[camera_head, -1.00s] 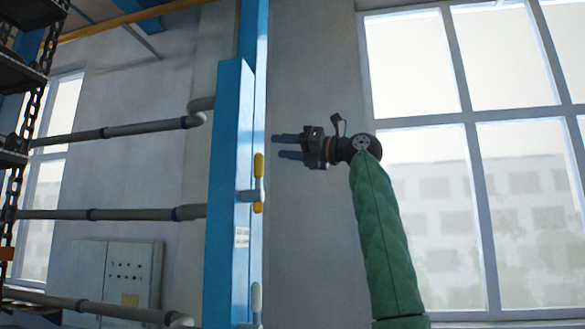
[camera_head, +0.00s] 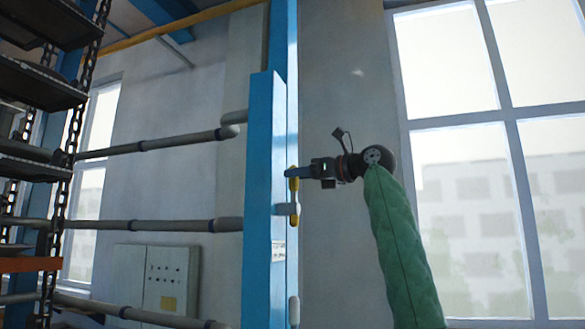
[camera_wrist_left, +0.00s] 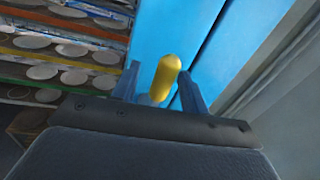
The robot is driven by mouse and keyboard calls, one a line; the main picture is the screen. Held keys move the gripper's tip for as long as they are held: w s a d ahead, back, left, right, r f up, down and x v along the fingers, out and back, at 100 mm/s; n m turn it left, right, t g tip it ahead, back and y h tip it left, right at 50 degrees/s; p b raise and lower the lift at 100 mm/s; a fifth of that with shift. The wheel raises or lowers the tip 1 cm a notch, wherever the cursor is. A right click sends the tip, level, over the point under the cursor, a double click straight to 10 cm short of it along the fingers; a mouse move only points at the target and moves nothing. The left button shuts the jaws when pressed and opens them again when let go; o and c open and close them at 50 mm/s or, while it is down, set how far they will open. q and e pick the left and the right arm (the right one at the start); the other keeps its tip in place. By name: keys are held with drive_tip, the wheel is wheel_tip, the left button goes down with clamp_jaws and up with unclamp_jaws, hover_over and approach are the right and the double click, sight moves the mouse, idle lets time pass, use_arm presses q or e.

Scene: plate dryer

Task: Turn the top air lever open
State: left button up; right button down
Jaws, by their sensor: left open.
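The top air lever (camera_head: 293,184) has a yellow handle and sits on the edge of the blue post (camera_head: 264,200), standing upright along it. My left gripper (camera_head: 298,172) is at the upper end of this lever, coming from the right. In the left wrist view, the yellow lever end (camera_wrist_left: 166,74) stands between the two blue fingers of my left gripper (camera_wrist_left: 159,70). The fingers are open, with the lever nearer the right finger. Whether either finger touches it I cannot tell. The lever's lower part is hidden in the wrist view. My right gripper is not in view.
A pale lower lever (camera_head: 294,311) is on the same post. Grey pipes (camera_head: 165,226) run to the post from the left. Dark racks (camera_head: 35,90) with chains stand at the far left. A control box (camera_head: 170,280) is on the wall. Shelves with plates (camera_wrist_left: 70,50) show in the wrist view.

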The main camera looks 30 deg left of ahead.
use_arm(q)
drive_tip(key=shift+a+p, duration=0.45)
drive_tip(key=shift+a, duration=0.7)
clamp_jaws()
drive_tip(key=shift+w+m+b, duration=0.35)
drive_tip(key=shift+m+b, duration=0.05)
drive_tip(key=shift+m, duration=0.1)
drive_tip(key=shift+w, duration=0.1)
drive_tip(key=shift+a+r, duration=0.1)
drive_tip(key=shift+c, duration=0.4)
unclamp_jaws()
drive_tip(key=shift+o, duration=0.4)
